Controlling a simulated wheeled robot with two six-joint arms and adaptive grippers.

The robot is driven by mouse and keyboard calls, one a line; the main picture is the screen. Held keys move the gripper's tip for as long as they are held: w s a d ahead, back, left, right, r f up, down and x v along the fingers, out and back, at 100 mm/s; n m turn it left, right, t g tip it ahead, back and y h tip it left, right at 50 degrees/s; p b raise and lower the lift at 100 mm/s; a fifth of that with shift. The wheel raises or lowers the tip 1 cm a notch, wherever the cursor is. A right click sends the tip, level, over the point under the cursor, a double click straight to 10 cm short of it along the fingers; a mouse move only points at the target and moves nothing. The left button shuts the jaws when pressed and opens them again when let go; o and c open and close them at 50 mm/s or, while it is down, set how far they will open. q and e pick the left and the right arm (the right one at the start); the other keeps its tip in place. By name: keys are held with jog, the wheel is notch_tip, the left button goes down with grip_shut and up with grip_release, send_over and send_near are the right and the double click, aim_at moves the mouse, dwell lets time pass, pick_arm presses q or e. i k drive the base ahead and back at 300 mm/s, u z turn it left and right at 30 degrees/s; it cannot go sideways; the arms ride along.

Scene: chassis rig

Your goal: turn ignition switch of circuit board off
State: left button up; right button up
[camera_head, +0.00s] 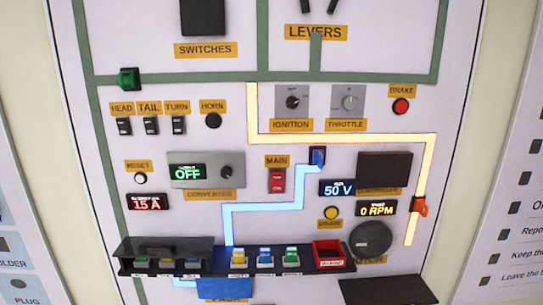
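The ignition switch (292,102) is a small black rotary knob on a grey square plate, in the upper middle of the circuit board (350,230). A yellow IGNITION label (292,125) sits just below it. The knob's mark seems to point up and right, but the lettering on the plate is too small to read surely. Neither of my grippers shows in the head view, and nothing covers the switch.
The throttle knob (348,102) is close to the right of the ignition switch, with the red brake button (400,106) beyond. A lit orange line (340,139) runs below. A black shelf (330,265) with several coloured fuses juts out lower down.

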aim_at(292, 103)
jog(key=k, duration=0.55)
jog(key=z, duration=0.6)
jog(key=i, duration=0.9)
jog(key=z, duration=0.6)
